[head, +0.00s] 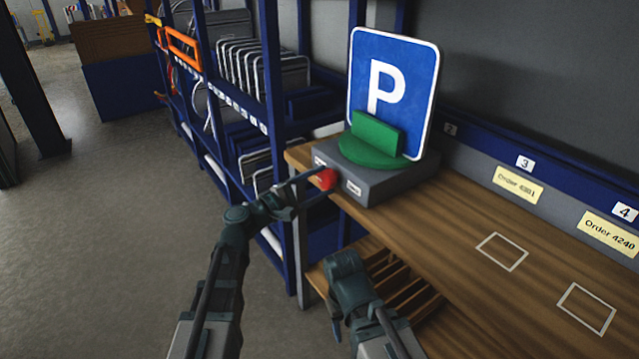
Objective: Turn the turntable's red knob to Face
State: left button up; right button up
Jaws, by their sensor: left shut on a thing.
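The turntable has a grey box base (385,182) at the left end of the wooden bench. A green disc and bracket (378,136) on top hold a blue parking sign (400,85) with a white P, upright and facing me. The red knob (327,179) is on the base's front, between two small white labels whose text is too small to read. My left gripper (322,184) is shut on the red knob, its fingers on either side of it. My right arm shows at the bottom middle; its gripper cannot be made out.
The wooden bench (468,235) runs right with white outlined squares and bare surface. Order cards (517,184) and numbers line its blue back rail. A blue rack (273,90) with metal frames stands left of the bench. Open floor (120,230) lies at the left.

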pick_arm(q)
jog(key=o, duration=1.4)
jog(key=shift+a, duration=0.1)
jog(key=b+v, duration=0.1)
jog(key=v, duration=1.2)
jog(key=shift+s+a, duration=0.25)
jog(key=shift+a, duration=0.05)
jog(key=s+d+f+m+g+y, duration=0.3)
jog(key=d+f+m+g, duration=0.2)
jog(key=f, duration=0.5)
jog(key=s+a+f+m+g+y, duration=0.3)
jog(key=s+a+f+m+y, duration=0.15)
jog(key=f+y, duration=0.2)
jog(key=s+a+f+m+g+y, duration=0.3)
jog(key=s+a+f+m+y, duration=0.15)
jog(key=f, duration=0.25)
jog(key=s+d+r+m+p, duration=0.1)
jog(key=d+r+p, duration=0.2)
jog(key=r+p, duration=0.5)
jog(key=s+d+r+m+y+p, duration=0.1)
jog(key=d+r+p, duration=0.3)
jog(key=r+p, duration=0.4)
jog(key=s+d+r+y+p, duration=0.1)
jog(key=s+d+r+p, duration=0.2)
jog(key=r+p, duration=0.5)
jog(key=shift+s+d+r+m+g, duration=0.15)
jog(key=shift+r+m+g, duration=0.05)
jog(key=shift+m+g, duration=0.2)
